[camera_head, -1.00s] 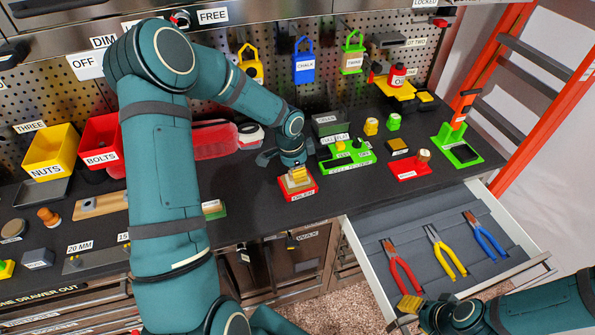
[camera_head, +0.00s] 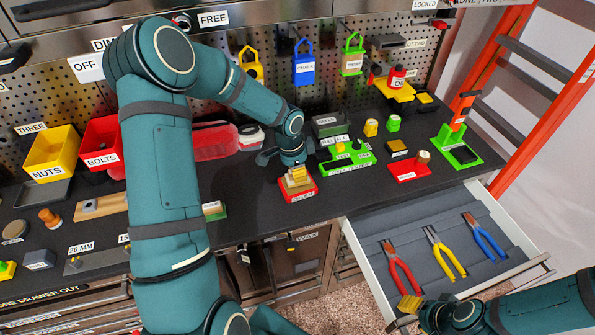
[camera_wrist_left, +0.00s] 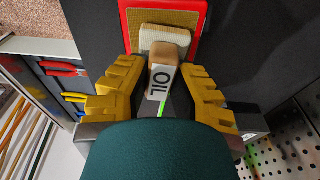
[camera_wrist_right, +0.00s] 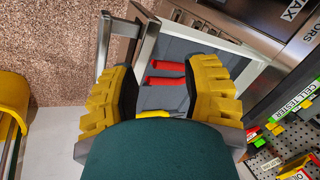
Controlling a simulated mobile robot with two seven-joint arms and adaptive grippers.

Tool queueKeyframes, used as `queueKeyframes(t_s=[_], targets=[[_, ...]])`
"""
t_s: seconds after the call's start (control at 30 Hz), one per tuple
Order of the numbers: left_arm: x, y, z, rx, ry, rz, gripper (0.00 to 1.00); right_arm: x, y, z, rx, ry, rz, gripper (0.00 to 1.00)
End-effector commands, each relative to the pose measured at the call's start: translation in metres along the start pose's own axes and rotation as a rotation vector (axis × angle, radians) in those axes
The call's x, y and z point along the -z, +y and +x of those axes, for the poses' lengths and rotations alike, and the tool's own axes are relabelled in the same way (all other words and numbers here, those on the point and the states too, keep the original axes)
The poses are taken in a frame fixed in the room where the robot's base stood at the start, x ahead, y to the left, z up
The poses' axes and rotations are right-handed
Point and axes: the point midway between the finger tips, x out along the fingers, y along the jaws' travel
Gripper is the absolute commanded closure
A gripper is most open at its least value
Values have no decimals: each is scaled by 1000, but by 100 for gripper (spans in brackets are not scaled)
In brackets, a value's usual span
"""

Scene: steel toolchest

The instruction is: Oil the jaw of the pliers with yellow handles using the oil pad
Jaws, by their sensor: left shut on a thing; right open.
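The yellow-handled pliers (camera_head: 444,254) lie in the open drawer, between red-handled pliers (camera_head: 400,268) and blue-handled pliers (camera_head: 484,238). The oil pad (camera_head: 298,174) stands on a red-edged tray (camera_head: 284,191) on the bench. Its handle, marked OIL (camera_wrist_left: 162,80), is between the fingers of my left gripper (camera_wrist_left: 160,80), which is shut on it. My right gripper (camera_wrist_right: 163,90) is open and empty near the drawer's front edge, with red handles (camera_wrist_right: 165,74) and a bit of yellow handle (camera_wrist_right: 152,114) seen past its fingers. In the head view the right gripper's fingers are partly hidden.
The drawer (camera_head: 350,235) is pulled out below the bench's right end. A green cell tester (camera_head: 345,160) and a red tray (camera_head: 410,168) stand right of the oil pad. An orange ladder (camera_head: 535,100) stands at the right. Yellow and red bins are at the left.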

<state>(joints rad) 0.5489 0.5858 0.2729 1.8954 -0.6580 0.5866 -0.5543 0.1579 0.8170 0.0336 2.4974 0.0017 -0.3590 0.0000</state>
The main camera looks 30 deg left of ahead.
Motion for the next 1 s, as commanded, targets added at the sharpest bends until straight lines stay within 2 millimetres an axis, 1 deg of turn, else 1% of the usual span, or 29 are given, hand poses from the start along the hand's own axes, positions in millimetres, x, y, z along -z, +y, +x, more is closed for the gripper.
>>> queueKeyframes(t_s=[0.03,0.5,0.8,1.0], targets=[[1,0,-7,1,1,0,100,1,-2,-5,0,0,0,53],[6,0,-40,2,1,1,100,3,-9,-22,0,0,0,53],[10,0,-58,2,2,1,100,3,-8,-20,0,0,0,53],[10,0,-60,1,1,1,100,3,-8,-20,0,0,0,53]])
